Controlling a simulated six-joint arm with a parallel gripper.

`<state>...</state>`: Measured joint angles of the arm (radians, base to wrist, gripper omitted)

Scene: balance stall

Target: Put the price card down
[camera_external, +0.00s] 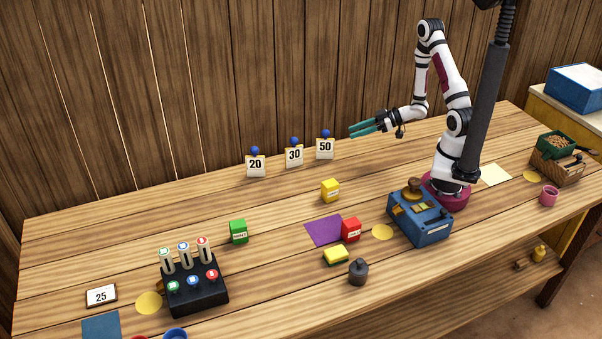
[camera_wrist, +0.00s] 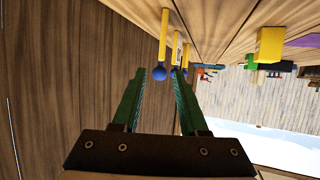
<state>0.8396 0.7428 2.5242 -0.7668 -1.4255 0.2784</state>
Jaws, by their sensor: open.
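Three upright price cards with blue knobs stand in a row at the back of the table: the 20 card (camera_external: 256,165), the 30 card (camera_external: 294,156) and the 50 card (camera_external: 325,149). A white card marked 25 (camera_external: 101,295) lies at the front left. My gripper (camera_external: 353,131) is open and empty, in the air to the right of the 50 card. In the wrist view the green fingers (camera_wrist: 159,73) are apart, and the cards show edge-on with their blue knobs beyond the fingertips. The wrist view does not show which card is nearest.
A yellow box (camera_external: 330,190), a green box (camera_external: 238,231) and a red box (camera_external: 351,229) stand mid-table. A blue scale (camera_external: 421,228) is near my base. A black rack (camera_external: 196,291) stands at the front left. The table between the green box and the cards is clear.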

